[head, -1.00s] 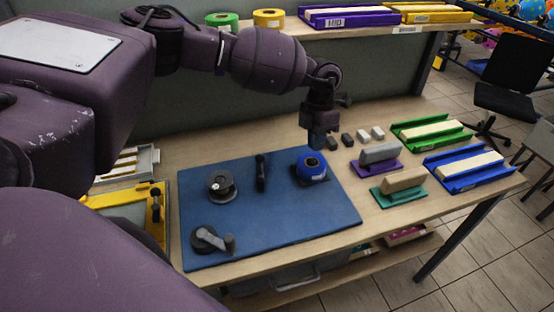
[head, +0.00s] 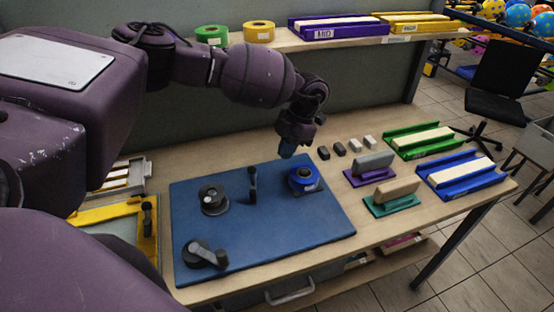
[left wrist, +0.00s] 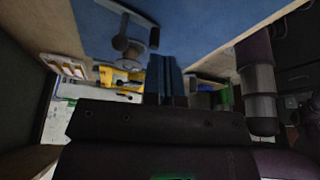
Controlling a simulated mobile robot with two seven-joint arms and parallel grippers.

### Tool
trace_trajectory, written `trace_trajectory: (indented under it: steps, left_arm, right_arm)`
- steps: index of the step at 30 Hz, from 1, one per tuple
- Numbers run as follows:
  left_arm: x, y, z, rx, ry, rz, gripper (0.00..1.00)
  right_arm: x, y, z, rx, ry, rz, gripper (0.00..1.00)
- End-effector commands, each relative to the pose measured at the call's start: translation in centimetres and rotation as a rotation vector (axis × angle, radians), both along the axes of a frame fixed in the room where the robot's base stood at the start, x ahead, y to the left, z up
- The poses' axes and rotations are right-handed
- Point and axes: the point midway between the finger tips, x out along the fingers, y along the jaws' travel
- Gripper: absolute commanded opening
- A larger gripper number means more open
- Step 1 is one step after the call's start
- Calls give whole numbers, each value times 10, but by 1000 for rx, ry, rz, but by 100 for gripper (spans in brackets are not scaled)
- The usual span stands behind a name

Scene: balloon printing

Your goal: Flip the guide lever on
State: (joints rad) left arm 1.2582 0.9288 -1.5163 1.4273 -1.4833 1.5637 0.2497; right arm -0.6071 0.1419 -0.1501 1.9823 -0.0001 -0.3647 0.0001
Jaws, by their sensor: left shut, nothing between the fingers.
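A black upright lever (head: 252,185), likely the guide lever, stands on the blue mat (head: 240,245) between a dark spool (head: 213,199) and a blue tape roll (head: 303,178). My left gripper (head: 287,152) is above the mat's back edge, behind the tape roll and to the right of the lever, apart from it. In the left wrist view its blue fingers (left wrist: 165,75) are together with nothing between them. That view also shows the spool (left wrist: 130,52) and the lever (left wrist: 153,35) beyond the fingertips. My right gripper is out of view.
A dark crank handle (head: 205,254) is at the mat's front left. A yellow frame (head: 110,212) lies left of the mat. Several small blocks, two handled blocks, and green (head: 425,140) and blue trays (head: 462,174) stand to the right. A shelf (head: 340,37) runs along the back.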

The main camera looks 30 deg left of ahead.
Motion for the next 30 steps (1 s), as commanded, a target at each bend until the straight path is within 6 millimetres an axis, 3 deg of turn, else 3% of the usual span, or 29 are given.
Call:
trace_trajectory:
  steps: [15, 22, 30]
  left_arm:
    - [-30, 15, -82, 1, 4, 0, 0]
    - [-56, 30, -79, 1, 3, 0, 0]
    - [-65, 34, -80, 1, 1, 1, 0]
  right_arm:
    - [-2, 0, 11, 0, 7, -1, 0]
    - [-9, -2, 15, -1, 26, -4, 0]
    - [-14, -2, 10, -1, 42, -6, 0]
